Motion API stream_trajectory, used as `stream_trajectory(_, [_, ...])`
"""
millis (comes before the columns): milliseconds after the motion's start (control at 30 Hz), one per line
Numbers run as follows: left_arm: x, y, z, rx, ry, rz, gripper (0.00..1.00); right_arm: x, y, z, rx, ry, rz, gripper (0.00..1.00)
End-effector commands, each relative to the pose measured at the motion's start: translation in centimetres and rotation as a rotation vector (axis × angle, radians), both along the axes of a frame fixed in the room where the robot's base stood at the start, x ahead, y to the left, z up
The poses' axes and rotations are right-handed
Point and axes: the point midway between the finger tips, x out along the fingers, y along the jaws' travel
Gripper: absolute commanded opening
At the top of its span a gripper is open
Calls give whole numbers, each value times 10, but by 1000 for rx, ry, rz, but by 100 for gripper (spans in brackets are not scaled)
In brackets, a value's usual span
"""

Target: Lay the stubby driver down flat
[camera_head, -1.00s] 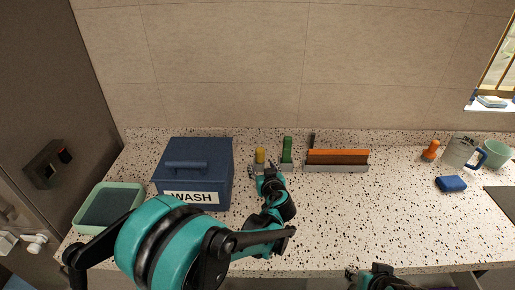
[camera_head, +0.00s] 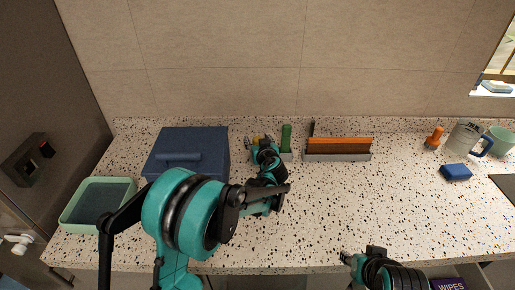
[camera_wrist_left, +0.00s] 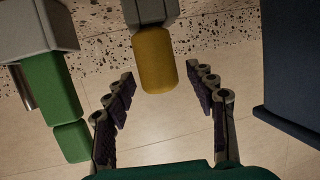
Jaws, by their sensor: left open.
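A short yellow handle (camera_wrist_left: 155,60), which looks like the stubby driver, stands in a grey holder at the back of the counter. In the head view it (camera_head: 257,139) is mostly hidden by my left gripper (camera_head: 260,144). In the left wrist view the left gripper (camera_wrist_left: 160,75) is open, with its fingers spread on either side of the yellow handle and gaps showing. A taller green handle (camera_head: 286,136) stands beside it, also in the wrist view (camera_wrist_left: 52,95). My right gripper (camera_head: 347,257) is low at the counter's front edge; its jaws are unclear.
A blue lidded box (camera_head: 188,152) stands just left of the left gripper. A green tray (camera_head: 68,215) is further left. An orange-and-grey rack (camera_head: 337,155) stands right of the green handle. An orange-topped item (camera_head: 436,136), a jug (camera_head: 463,139) and a blue sponge (camera_head: 456,172) are far right. The counter centre is clear.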

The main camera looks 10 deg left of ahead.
Motion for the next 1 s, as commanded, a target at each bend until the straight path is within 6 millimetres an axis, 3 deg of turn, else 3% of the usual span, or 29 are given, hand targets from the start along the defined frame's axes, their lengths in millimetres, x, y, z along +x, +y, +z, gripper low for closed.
stream_trajectory(167, [0, 0, 1, 0, 0, 0, 56, 0, 0, 1, 0, 0, 0, 40])
stream_trajectory(300, [0, 0, 1, 0, 0, 0, 19, 0, 0, 1, 0, 0, 0, 40])
stream_trajectory(367, [0, 0, 1, 0, 0, 0, 3, 0, 0, 1, 0, 0, 0, 40])
stream_trajectory(400, [0, 0, 1, 0, 0, 0, 0, 0, 0, 1, 0, 0, 0, 40])
stream_trajectory(767, [0, 0, 4, 0, 0, 0, 0, 0, 0, 3, 0, 0, 0, 40])
stream_trajectory(1000, [0, 0, 32, 0, 0, 0, 0, 0, 0, 17, 0, 0, 0, 40])
